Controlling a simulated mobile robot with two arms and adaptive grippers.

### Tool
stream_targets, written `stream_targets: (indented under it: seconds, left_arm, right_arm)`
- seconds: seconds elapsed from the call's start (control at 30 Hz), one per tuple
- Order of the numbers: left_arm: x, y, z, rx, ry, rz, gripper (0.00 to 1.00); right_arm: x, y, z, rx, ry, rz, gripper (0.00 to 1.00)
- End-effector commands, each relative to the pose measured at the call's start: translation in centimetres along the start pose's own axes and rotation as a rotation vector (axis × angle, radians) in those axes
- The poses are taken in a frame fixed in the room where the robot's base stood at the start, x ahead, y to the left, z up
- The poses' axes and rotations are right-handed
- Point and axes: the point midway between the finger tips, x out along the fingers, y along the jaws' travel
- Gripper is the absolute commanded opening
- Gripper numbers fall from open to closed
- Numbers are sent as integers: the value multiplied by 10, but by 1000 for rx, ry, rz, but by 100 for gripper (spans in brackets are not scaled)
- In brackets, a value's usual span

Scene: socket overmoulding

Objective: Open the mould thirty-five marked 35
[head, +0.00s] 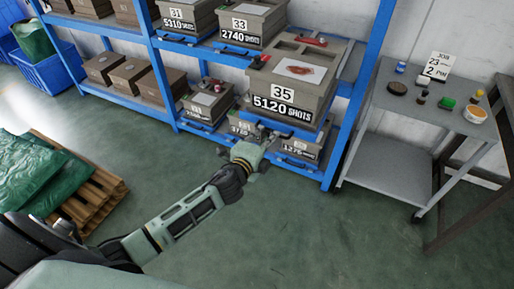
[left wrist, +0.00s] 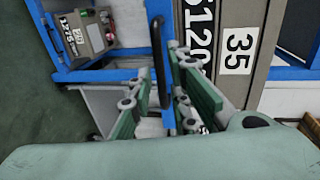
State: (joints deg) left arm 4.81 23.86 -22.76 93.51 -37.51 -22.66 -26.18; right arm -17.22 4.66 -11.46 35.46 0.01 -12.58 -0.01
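Mould 35 (head: 318,88) is a large grey-brown block on the blue rack, with a white "35" label and a "5120 SHOTS" plate. On its top are a sheet with an orange-red picture and a red-handled piece (head: 305,39). In the left wrist view mould 35 (left wrist: 262,60) appears sideways at the right. My left gripper (head: 262,134) is just below the mould's front left. In the left wrist view my gripper (left wrist: 160,105) is open, with its fingers either side of a dark handle bar (left wrist: 160,60) at the blue shelf front. Contact cannot be told. My right gripper is out of view.
Moulds 31 (head: 178,14) and 33 (head: 240,24) stand on the upper shelf; smaller moulds sit below. A grey trolley (head: 382,170) with small items stands right of the rack. A pallet (head: 98,203) with green sacks lies left. The floor between is clear.

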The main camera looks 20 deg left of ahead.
Motion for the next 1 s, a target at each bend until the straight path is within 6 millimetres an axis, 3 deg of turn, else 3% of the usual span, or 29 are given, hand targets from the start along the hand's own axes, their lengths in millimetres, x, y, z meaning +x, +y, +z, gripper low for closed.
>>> stream_targets:
  seconds: [0.2,0.4,1.0]
  left_arm:
    - [-47,2,0,0,0,3,17]
    - [-72,1,0,-1,0,2,17]
    - [-79,0,0,0,-1,0,17]
  right_arm:
    - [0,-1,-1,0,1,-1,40]
    - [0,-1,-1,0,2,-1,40]
    - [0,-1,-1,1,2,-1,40]
